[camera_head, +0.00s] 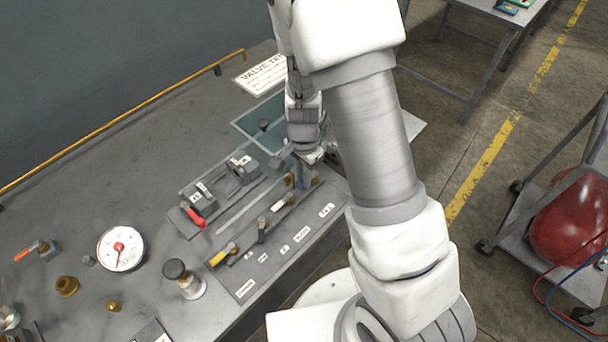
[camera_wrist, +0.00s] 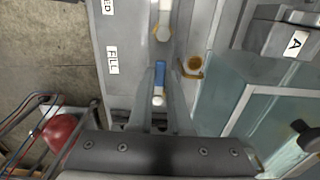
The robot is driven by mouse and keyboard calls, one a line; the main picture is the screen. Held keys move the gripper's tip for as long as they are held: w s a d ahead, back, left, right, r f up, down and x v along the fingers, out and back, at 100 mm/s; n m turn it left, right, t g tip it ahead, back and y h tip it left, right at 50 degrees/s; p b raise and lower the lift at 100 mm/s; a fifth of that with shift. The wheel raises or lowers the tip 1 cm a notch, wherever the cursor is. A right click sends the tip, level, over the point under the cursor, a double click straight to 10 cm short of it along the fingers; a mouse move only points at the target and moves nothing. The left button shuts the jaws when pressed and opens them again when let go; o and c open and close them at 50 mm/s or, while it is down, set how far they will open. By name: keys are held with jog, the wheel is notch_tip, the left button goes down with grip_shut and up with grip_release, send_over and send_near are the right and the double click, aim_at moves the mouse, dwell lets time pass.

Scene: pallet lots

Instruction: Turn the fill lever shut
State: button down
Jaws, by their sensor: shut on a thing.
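The fill lever (camera_wrist: 160,78) has a blue handle with a pale metal end, beside the FILL label (camera_wrist: 112,60) on the grey valve panel (camera_wrist: 125,22). In the wrist view the two fingers of my gripper (camera_wrist: 160,70) stand close on either side of the blue handle and are shut on it. In the head view my gripper (camera_head: 307,157) reaches down to the far right end of the panel (camera_head: 243,288). A little of the blue handle (camera_head: 301,182) shows below it there; the rest is hidden by my gripper.
Other levers stand along the panel, including a yellow one (camera_head: 220,256) and a red one (camera_head: 194,215). A glass-walled tank (camera_wrist: 225,98) is close right of the fingers in the wrist view. A brass hook-like fitting (camera_wrist: 191,68) is nearby. A gauge (camera_head: 121,248) lies left.

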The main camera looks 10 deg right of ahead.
jog(key=c, duration=0.8)
grip_release()
jog(key=shift+c, duration=0.2)
